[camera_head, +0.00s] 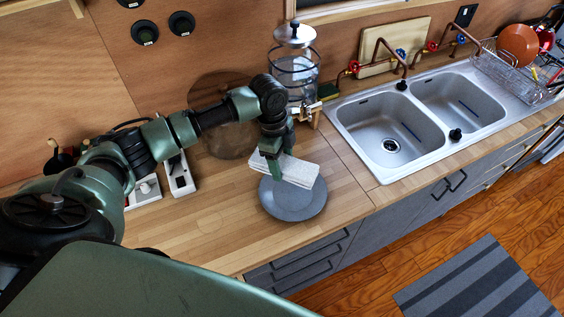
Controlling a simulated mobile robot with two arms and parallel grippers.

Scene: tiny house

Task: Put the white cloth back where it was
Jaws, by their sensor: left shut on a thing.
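The white cloth (299,171) looks like a flat folded block. My left gripper (275,168) is shut on its left part, and its fingers hide some of the cloth. The cloth is over a round grey plate (293,204) on the wooden counter. I cannot tell whether the cloth touches the plate or hangs just above it. My right gripper is not in view.
A double sink (390,132) is to the right. Sockets (179,174) stand at the left. The counter's front left (215,225) is clear.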

